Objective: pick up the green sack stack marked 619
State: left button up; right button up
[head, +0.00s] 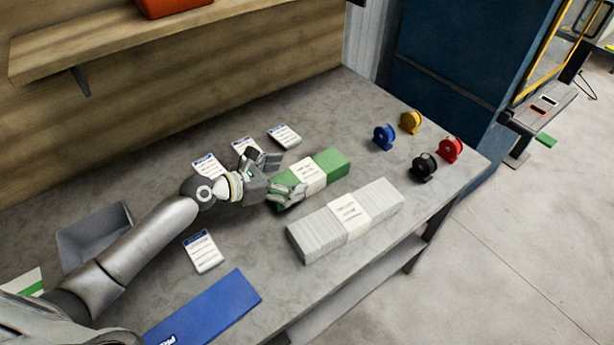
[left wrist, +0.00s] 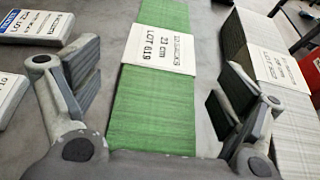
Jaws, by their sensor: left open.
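The green sack stack (head: 325,166) lies flat on the grey table with a white paper band around its middle. My left gripper (head: 277,176) is open at the near left end of the stack. In the left wrist view the fingers of my left gripper (left wrist: 157,95) stand on either side of the green stack, apart from it, with nothing held. The gripper hides part of the stack's left end in the head view. My right gripper is not in view.
A white sack stack (head: 382,203) lies close beside the green one, near my gripper's right finger. Several label cards (head: 284,136) lie around. Blue, yellow, red and black tape rolls (head: 425,166) stand at the right. A grey bin (head: 92,238) and blue folder (head: 205,309) are at the left.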

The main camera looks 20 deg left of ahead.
aim_at(300, 175)
pick_arm(q)
jog(key=x, duration=0.2)
jog(key=shift+w+d+f, duration=0.15)
jog(key=shift+w, duration=0.1)
jog(key=shift+w+d+f, duration=0.15)
jog(key=shift+w+d, duration=0.05)
jog(key=c, duration=0.7)
jog(key=shift+s, duration=0.1)
jog(key=c, duration=0.7)
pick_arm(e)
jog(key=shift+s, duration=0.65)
